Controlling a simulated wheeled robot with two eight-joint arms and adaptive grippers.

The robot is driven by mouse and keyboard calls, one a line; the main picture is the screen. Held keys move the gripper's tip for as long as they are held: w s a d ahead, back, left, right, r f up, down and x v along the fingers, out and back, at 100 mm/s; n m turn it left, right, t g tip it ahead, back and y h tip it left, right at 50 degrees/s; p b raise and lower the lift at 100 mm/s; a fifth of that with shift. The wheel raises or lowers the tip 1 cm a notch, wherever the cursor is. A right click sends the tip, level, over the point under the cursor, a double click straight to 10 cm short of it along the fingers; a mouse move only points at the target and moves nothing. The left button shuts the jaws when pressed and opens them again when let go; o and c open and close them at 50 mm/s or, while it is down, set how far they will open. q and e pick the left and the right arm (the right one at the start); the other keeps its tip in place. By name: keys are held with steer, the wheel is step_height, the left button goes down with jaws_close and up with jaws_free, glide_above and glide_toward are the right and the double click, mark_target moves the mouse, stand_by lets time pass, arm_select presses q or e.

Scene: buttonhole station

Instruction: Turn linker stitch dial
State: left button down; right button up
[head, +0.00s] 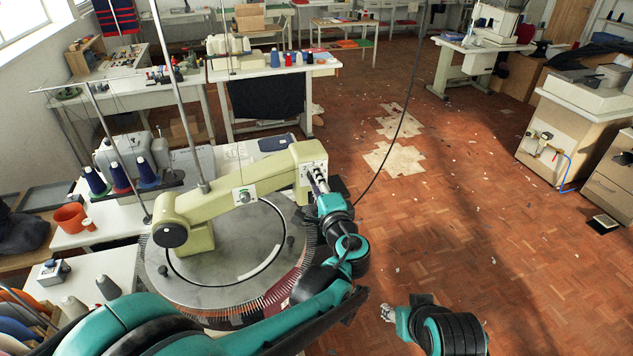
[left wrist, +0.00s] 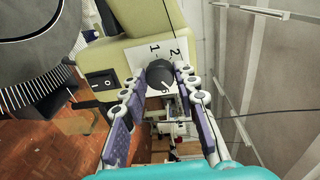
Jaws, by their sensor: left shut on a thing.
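The stitch dial (left wrist: 160,74) is a dark round knob on a white plate (left wrist: 142,56) marked with numbers, on the end of the linker's cream arm (head: 215,195). My left gripper (left wrist: 158,82) has its two purple-padded fingers on either side of the knob and is shut on it. In the head view my left gripper (head: 317,183) is at the arm's right end and hides most of the dial. My right gripper (head: 388,313) is low at the bottom, away from the machine; its fingers are too small to read.
The linker's round grey bed (head: 215,275) with a ring of points lies below the arm. A second knob (head: 243,196) is on the arm's side. Thread cones (head: 121,177) and an orange pot (head: 71,217) stand at left. The wooden floor (head: 480,230) at right is mostly open.

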arm_select(q)
steer(key=m, duration=0.6)
steer(key=shift+y, duration=0.3)
steer(key=c, duration=2.3)
jaws_free()
steer(key=shift+m, duration=0.3)
jaws_close()
steer(key=o, duration=1.2)
jaws_free()
steer(key=shift+c, duration=0.2)
steer(key=shift+d, duration=0.1)
steer(key=v, duration=0.7)
steer(key=shift+s, duration=0.25)
steer(key=shift+r, duration=0.15)
